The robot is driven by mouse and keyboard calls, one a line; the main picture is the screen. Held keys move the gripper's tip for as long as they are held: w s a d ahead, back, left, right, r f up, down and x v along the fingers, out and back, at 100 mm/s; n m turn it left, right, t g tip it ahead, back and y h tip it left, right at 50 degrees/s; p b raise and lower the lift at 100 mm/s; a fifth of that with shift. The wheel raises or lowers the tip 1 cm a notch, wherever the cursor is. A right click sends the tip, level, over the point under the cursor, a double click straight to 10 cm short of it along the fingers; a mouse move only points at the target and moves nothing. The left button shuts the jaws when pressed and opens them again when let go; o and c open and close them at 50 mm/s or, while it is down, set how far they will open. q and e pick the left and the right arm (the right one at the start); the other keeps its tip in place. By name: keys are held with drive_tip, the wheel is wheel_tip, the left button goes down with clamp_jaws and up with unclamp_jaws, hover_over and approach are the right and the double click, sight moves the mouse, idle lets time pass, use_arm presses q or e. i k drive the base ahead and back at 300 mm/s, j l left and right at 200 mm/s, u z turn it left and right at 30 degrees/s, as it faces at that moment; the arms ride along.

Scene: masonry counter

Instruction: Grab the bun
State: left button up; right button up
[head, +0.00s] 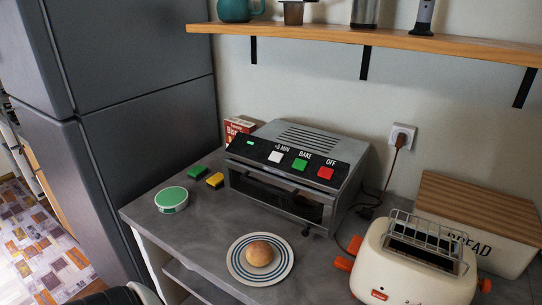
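The bun (259,253) is round and golden brown. It sits in the middle of a white plate with blue rings (236,270) on the grey counter, in front of the toaster oven. Nothing touches the bun from above. Neither of my grippers shows in the head view. A dark and white shape at the bottom left edge is cut off, and I cannot tell what it is.
A toaster oven (290,170) stands behind the plate. A cream toaster (415,265) with orange levers stands to the right, before a bread box (490,225). A green round tin (171,199) and sponges (206,176) lie left. A wooden shelf (370,38) hangs above.

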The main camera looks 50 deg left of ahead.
sight(259, 253)
drive_tip(key=j+u, duration=0.1)
drive_tip(key=u, duration=1.4)
drive_tip(key=k+j, duration=0.05)
